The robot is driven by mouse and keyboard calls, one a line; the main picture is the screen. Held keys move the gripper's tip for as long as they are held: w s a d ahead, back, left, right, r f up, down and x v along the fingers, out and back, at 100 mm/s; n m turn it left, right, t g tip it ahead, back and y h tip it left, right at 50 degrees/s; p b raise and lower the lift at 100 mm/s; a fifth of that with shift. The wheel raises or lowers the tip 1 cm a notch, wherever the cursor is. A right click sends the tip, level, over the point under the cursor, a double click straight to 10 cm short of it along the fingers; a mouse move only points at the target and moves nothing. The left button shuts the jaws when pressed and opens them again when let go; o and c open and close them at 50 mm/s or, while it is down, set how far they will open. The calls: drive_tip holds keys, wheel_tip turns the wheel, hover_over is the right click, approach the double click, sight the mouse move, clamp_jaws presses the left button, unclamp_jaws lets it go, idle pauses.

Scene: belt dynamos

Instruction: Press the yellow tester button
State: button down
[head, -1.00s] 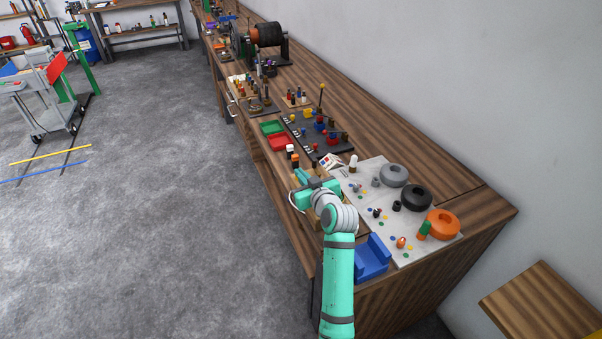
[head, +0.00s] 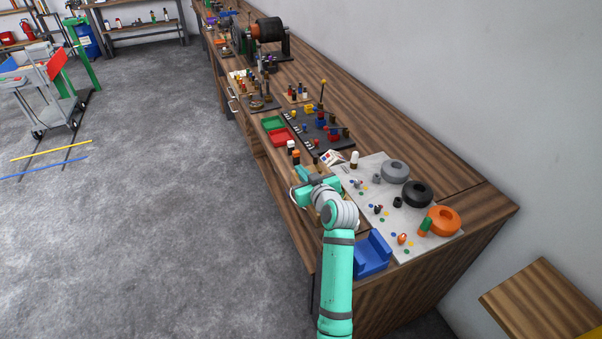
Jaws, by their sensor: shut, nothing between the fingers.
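My gripper (head: 316,187) is at the end of my teal arm, over the near part of the wooden bench. It is shut and empty; its fingertips are mostly hidden behind its own body. A small white box with red marks (head: 331,157), possibly the tester, lies just beyond and to the right of the gripper, apart from it. I cannot make out a yellow button on it. A dark board (head: 318,132) farther back carries a small yellow block (head: 309,108) and a rod with a yellow ball (head: 323,82); I cannot tell whether either is the button.
Bottles with white and orange caps (head: 293,152) stand close beyond the gripper. A pale mat (head: 377,205) with grey, black and orange rings is on the right. A blue holder (head: 371,255) sits beside my arm.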

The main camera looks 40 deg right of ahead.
wheel_tip(320, 180, up, 3)
drive_tip(key=shift+w+f, duration=0.1)
drive_tip(key=shift+f, duration=0.1)
drive_tip(key=v, duration=0.9)
drive_tip(key=shift+w+a+r, duration=0.1)
drive_tip(key=shift+w+r, duration=0.05)
drive_tip(key=shift+r, duration=0.1)
drive_tip(key=shift+s+r, duration=0.15)
drive_tip(key=shift+s, duration=0.55)
drive_tip(key=shift+w+a, duration=0.1)
